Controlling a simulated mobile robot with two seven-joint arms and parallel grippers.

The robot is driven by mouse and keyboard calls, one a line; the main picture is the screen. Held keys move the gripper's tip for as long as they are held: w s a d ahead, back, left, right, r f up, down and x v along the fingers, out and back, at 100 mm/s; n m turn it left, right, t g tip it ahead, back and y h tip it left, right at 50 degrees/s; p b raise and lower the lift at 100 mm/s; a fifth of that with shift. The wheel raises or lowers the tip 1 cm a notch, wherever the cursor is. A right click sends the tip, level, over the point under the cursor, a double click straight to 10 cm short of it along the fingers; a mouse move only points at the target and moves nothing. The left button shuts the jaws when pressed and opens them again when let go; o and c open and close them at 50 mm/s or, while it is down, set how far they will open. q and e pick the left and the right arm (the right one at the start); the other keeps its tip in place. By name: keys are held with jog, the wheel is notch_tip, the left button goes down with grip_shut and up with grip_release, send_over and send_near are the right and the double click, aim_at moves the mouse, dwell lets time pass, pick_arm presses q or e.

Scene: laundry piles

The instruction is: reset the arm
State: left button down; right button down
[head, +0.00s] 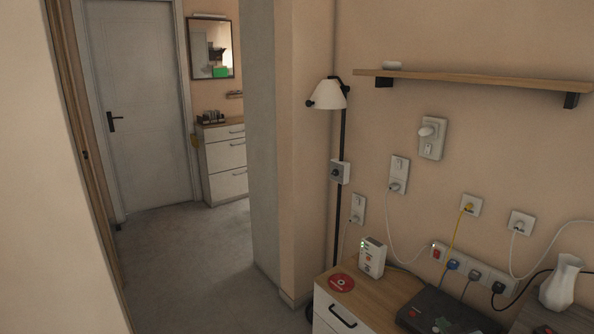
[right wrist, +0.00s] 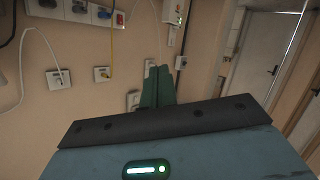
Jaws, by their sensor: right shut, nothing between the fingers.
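My right gripper (right wrist: 158,84) shows in the right wrist view, with its two green fingers together and nothing between them. A dark bar and a blue-grey housing with a lit green indicator lie behind the fingers. The fingers point toward the beige wall with its sockets, and they look apart from it, though the distance is hard to tell. I cannot make out either gripper in the head view. My left gripper is in neither view.
The wall carries a wooden shelf (head: 470,79), sockets and a power strip (head: 470,269) with cables. Below, a cabinet (head: 338,312) bears a white box (head: 372,258), a red disc (head: 341,282) and a dark device (head: 440,316). A floor lamp (head: 328,95) stands beside it. Open floor (head: 190,255) leads to a door (head: 140,105).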

jog(key=s+a+f+g+y, duration=0.1)
jog(key=s+a+f, duration=0.2)
jog(key=s+f, duration=0.3)
jog(key=s+a+f+g, duration=0.1)
jog(key=s+a+f, duration=0.2)
jog(key=s, duration=0.5)
jog(key=s+a+f+g+y, duration=0.1)
jog(key=s+a+f, duration=0.35)
jog(key=s, duration=0.25)
jog(key=s+a+f+g, duration=0.1)
jog(key=s+a, duration=0.2)
jog(key=s, duration=0.7)
jog(key=s+a+f+m+g+y, duration=0.1)
jog(key=s+a, duration=0.1)
jog(key=s, duration=0.9)
jog(key=shift+s+a+f+g, duration=0.2)
jog(key=shift+a+f+g, duration=0.2)
jog(key=shift+w, duration=0.1)
